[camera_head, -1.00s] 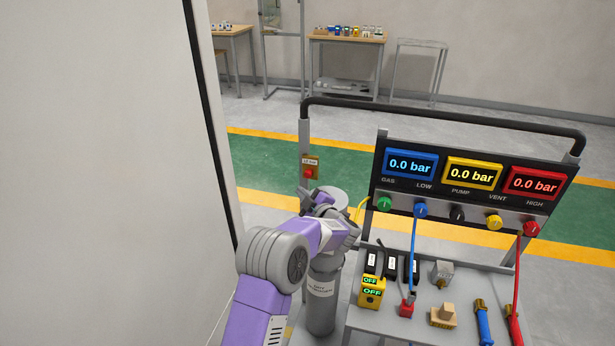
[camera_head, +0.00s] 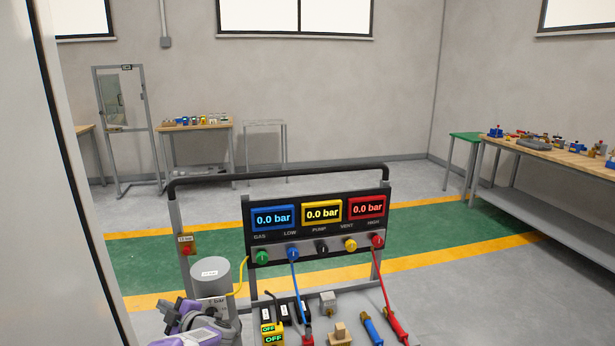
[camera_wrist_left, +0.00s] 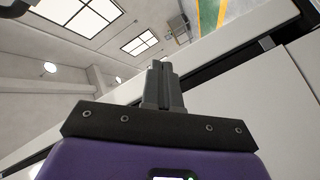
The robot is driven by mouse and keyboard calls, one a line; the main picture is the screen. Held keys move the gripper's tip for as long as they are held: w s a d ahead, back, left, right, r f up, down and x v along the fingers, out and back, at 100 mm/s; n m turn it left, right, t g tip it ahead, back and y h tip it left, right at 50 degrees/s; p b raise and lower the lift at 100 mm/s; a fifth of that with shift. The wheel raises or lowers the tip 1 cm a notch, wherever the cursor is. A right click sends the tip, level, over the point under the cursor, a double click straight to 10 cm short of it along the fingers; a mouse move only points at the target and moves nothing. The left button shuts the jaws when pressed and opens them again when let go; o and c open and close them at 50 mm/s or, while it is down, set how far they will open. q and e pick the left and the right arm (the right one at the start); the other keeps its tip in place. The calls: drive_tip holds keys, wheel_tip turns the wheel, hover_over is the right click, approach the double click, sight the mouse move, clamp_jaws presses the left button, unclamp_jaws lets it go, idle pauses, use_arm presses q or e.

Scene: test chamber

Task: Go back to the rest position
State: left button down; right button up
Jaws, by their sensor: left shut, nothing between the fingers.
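My left arm, purple and grey, shows at the bottom left of the head view. The left gripper (camera_head: 185,314) is there in front of the grey cylinder (camera_head: 210,275); whether it touches the cylinder I cannot tell. In the left wrist view the gripper's fingers (camera_wrist_left: 161,75) are together with nothing between them. Behind them are a white panel edge, the wall and windows. My right gripper is in neither view.
A cart with a pressure panel (camera_head: 318,222) stands ahead, its displays reading 0.0 bar. Blue and red hoses hang from it. A white wall panel (camera_head: 40,200) is close on the left. A long bench (camera_head: 560,152) stands at the right. Green floor between is clear.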

use_arm(q)
drive_tip(key=d+f+m+t+h, duration=0.1)
drive_tip(key=d+f+m+h, duration=0.15)
drive_tip(key=f, duration=0.35)
drive_tip(key=d+f+m+t+h, duration=0.1)
drive_tip(key=d+f+m+h, duration=0.1)
drive_tip(key=f+m+h, duration=0.3)
drive_tip(key=s+d+f+m+g+h, duration=0.1)
drive_tip(key=s+d+f+m+h, duration=0.1)
drive_tip(key=s+d+f, duration=0.45)
drive_tip(key=s+d+f+m+g+h, duration=0.1)
drive_tip(key=s+d+f+m+h, duration=0.25)
drive_tip(key=f, duration=0.55)
drive_tip(key=s+d+f+m+g+h, duration=0.2)
drive_tip(key=s+d+g, duration=0.1)
drive_tip(key=s, duration=0.6)
drive_tip(key=s+d+f+m+g+h, duration=0.1)
drive_tip(key=s+d+f+g+h, duration=0.1)
drive_tip(key=s+d, duration=0.4)
drive_tip(key=s+d+f+m+g+h+p, duration=0.1)
drive_tip(key=s+d+f+m+g, duration=0.1)
drive_tip(key=s, duration=0.9)
drive_tip(key=d+f+g, duration=0.1)
drive_tip(key=d, duration=0.1)
drive_tip(key=shift+s+d+m+g+h, duration=0.3)
drive_tip(key=shift+s+d+g+h, duration=0.1)
